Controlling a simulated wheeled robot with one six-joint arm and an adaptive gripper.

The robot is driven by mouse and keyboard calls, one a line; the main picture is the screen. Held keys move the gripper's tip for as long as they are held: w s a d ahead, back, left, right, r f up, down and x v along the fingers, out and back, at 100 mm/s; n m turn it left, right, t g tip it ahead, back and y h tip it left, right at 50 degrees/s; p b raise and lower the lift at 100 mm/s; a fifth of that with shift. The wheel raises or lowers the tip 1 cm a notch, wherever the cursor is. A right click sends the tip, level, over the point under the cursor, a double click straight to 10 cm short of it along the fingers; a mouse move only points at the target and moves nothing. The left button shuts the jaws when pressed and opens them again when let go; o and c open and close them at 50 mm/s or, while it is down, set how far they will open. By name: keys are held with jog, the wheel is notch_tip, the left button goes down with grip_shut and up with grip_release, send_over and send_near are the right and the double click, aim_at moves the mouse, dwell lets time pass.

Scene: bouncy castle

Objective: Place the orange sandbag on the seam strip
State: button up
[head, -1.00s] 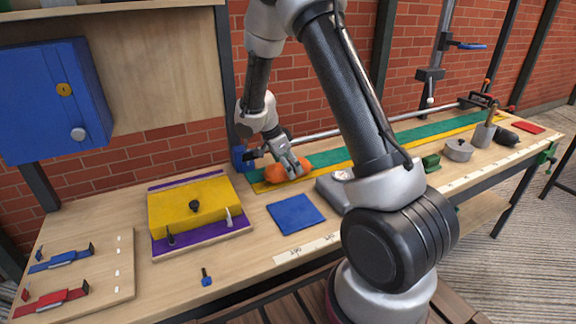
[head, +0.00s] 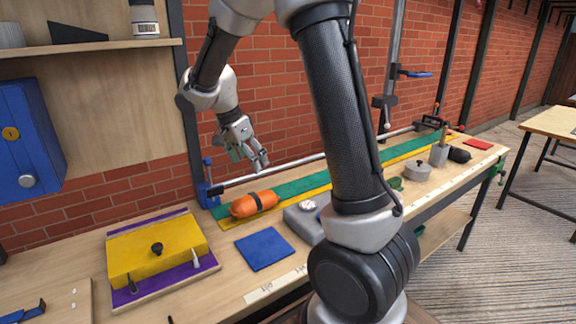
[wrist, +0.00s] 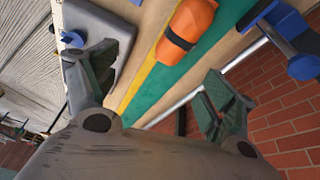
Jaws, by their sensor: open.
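The orange sandbag (head: 254,203), with a black band around its middle, lies at the near left end of the green and yellow seam strip (head: 292,190). It rests across the green and yellow parts. My gripper (head: 262,163) is above the bench, up and behind the sandbag, clear of it. In the wrist view the sandbag (wrist: 187,30) lies beyond the fingers, and my gripper (wrist: 160,85) is spread wide with nothing between the fingertips. The strip (wrist: 172,75) also shows there, green beside yellow.
A blue clamp post (head: 208,190) and a metal bar (head: 270,174) stand behind the strip. A grey block (head: 304,222), a blue pad (head: 264,250) and a yellow block on a purple base (head: 158,250) are in front and left. Cylinders stand at the far right.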

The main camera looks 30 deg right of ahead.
jog(key=s+d+r+n+t+y, duration=0.25)
jog(key=s+r+n, duration=0.55)
jog(key=s, duration=0.5)
jog(key=s+r+n+t+y, duration=0.1)
jog(key=s+r+n, duration=0.1)
jog(key=s+n, duration=0.5)
jog(key=s, duration=0.6)
jog(key=shift+s+a+n, duration=0.15)
jog(key=shift+s+n, duration=0.15)
